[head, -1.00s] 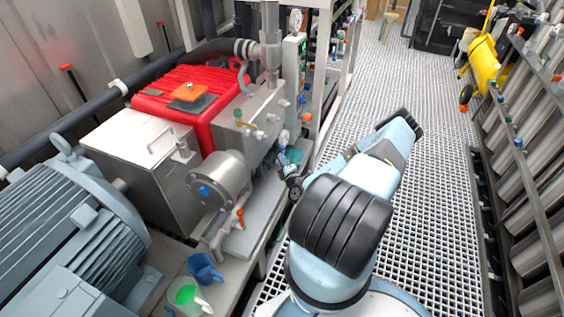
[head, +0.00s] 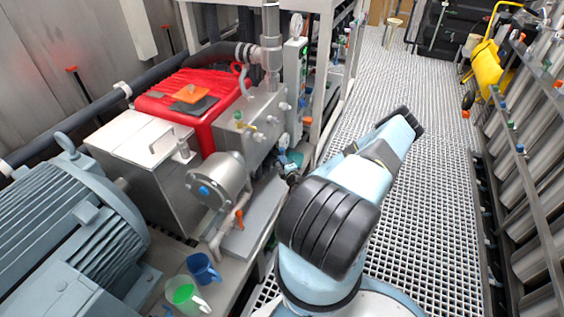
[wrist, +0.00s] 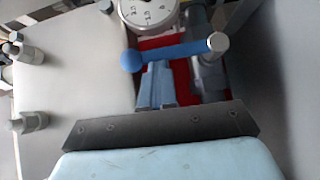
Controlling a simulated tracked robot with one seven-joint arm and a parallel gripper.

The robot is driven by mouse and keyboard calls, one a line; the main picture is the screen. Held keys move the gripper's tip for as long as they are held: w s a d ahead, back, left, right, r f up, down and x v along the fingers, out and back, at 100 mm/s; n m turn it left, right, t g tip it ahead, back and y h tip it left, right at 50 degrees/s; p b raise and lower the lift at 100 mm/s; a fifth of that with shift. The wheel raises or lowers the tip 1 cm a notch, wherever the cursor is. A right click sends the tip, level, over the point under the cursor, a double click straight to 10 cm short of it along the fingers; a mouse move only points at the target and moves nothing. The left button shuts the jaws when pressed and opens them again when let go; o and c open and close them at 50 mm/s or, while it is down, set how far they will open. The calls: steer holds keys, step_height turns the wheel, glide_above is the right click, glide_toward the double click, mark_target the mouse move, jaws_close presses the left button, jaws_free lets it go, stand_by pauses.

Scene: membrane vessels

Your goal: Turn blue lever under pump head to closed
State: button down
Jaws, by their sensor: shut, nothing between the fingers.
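The blue lever (wrist: 180,53) lies nearly level across the upper middle of the wrist view. Its round blue knob (wrist: 131,61) is at the left end and its grey pivot (wrist: 218,41) at the right end. My gripper (wrist: 157,68) is shut and empty, with its blue fingertips just below the lever, near the knob side. I cannot tell whether they touch it. In the head view my gripper is mostly hidden by my arm, beside the steel pump head (head: 262,115). I cannot make out the lever for sure in the head view.
A pressure gauge (wrist: 148,10) sits just above the lever. Steel fittings (wrist: 30,122) stick out at the left of the wrist view. The red pump (head: 180,95) and a grey motor (head: 75,225) stand left. The grated floor (head: 420,200) to the right is clear.

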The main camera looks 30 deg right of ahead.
steer(key=s+a, duration=0.2)
steer(key=s, duration=1.1)
steer(key=shift+s+a, duration=0.25)
steer(key=shift+a, duration=0.1)
steer(key=shift+r, duration=0.1)
